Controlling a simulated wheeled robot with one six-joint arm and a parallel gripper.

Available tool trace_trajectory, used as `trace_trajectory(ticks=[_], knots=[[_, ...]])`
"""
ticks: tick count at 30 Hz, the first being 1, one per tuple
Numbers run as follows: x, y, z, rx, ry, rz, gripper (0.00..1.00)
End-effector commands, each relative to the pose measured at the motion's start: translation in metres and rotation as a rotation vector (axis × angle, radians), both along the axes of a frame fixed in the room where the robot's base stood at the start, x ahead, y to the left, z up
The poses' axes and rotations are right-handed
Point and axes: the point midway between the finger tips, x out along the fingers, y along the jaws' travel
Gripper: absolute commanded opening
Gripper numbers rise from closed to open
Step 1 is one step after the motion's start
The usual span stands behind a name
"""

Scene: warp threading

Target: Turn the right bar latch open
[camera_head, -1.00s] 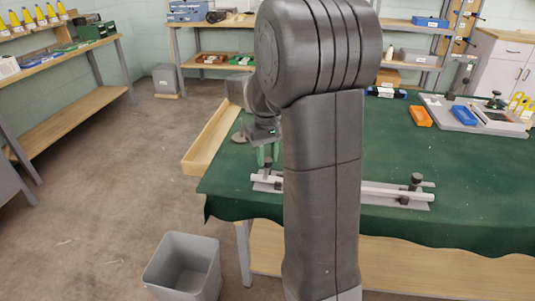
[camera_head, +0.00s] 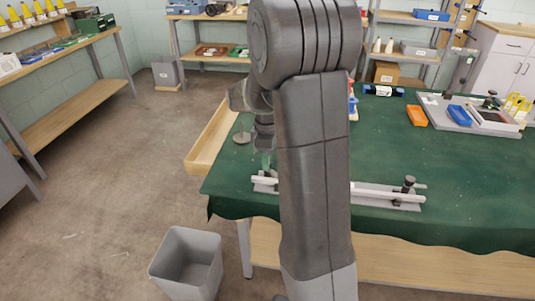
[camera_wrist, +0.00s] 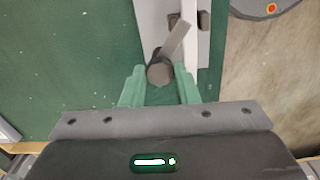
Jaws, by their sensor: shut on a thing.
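A long pale bar assembly (camera_head: 372,196) lies near the front edge of the green-covered table. One dark latch stands at its left end in the head view, and another latch (camera_head: 408,186) stands at its right end. My gripper (camera_head: 266,163) is down at the left-end latch, partly hidden by my arm. In the wrist view my gripper (camera_wrist: 160,80) has its green fingers on either side of the dark round knob (camera_wrist: 160,72) of that latch, shut on it. The latch's flat grey lever (camera_wrist: 176,38) points up and right, slanting across the pale bar (camera_wrist: 190,65).
The green table (camera_head: 460,190) is clear around the right latch. A grey waste bin (camera_head: 187,262) stands on the floor in front. My arm hides the bar's middle.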

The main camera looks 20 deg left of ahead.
Motion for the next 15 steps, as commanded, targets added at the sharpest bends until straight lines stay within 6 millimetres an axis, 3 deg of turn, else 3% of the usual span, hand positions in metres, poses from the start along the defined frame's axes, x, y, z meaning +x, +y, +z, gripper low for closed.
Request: trace_trajectory(ticks=[15], knots=[[0.0003,0.0006,0.0014,0.001,-0.001,0.45,0.05]])
